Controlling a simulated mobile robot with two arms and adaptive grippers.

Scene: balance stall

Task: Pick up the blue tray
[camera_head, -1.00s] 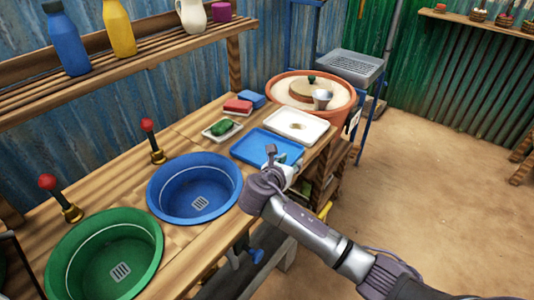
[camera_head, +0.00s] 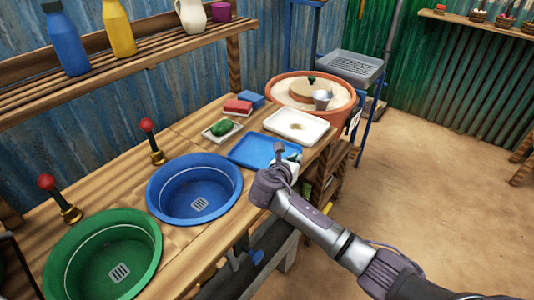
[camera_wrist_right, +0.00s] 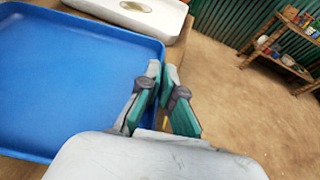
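The blue tray (camera_head: 258,151) is a shallow rectangular tray near the right end of the wooden counter, in front of the white tray. In the right wrist view the blue tray (camera_wrist_right: 75,80) fills the left side. My right gripper (camera_head: 291,163) is at the tray's right edge. Its fingers (camera_wrist_right: 162,80) are close together, one on each side of the rim, and look shut on it; the exact contact is partly hidden. My left gripper is not in view.
A white tray (camera_head: 296,127) lies just behind. A green soap on a dish (camera_head: 221,130), a red sponge (camera_head: 238,107) and a blue sponge (camera_head: 251,99) lie beyond. A blue basin (camera_head: 195,189) is left of the tray.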

